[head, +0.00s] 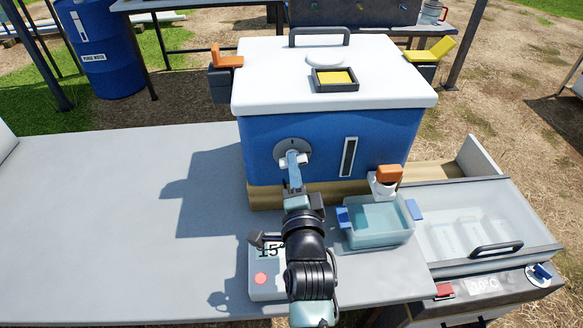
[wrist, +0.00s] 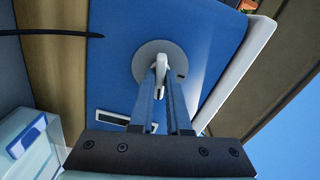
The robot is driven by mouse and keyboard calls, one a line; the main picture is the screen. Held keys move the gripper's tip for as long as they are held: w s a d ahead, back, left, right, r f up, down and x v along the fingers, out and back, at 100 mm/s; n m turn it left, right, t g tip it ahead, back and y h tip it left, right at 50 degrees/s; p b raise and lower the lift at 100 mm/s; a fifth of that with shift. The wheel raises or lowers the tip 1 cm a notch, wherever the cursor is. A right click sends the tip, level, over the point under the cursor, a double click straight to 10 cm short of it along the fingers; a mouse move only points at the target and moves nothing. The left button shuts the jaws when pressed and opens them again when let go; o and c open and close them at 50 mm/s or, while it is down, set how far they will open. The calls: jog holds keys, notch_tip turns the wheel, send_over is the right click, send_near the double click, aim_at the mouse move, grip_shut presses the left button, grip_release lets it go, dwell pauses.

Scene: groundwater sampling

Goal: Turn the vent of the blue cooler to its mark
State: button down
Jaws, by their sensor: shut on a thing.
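The blue cooler (head: 395,140) with a white lid stands on the grey table. Its vent, a round grey disc (head: 293,151), is on the front face, left of a dark upright strip. In the wrist view the vent disc (wrist: 178,66) carries a pale raised knob (wrist: 161,62) at its middle and a small dark mark near its edge. My gripper (head: 291,160) reaches the vent from the front. In the wrist view both fingers (wrist: 160,82) are closed around the knob. In the head view my gripper hides most of the knob.
A clear tub (head: 378,222) with blue clips sits right of my arm, below an orange-capped spout (head: 387,179). A small white unit (head: 262,278) stands beside my arm. A glass-lidded box (head: 470,225) is at the right. The table's left side is clear.

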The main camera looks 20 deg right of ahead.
jog(key=n+b, duration=0.4)
jog(key=n, duration=1.1)
jog(key=shift+b, duration=0.4)
jog(key=c, duration=0.8)
grip_release()
jog(key=shift+s, duration=0.1)
jog(key=v, duration=1.2)
jog(key=shift+s+p, duration=0.3)
jog(key=shift+s, duration=0.1)
jog(key=shift+a, duration=0.15)
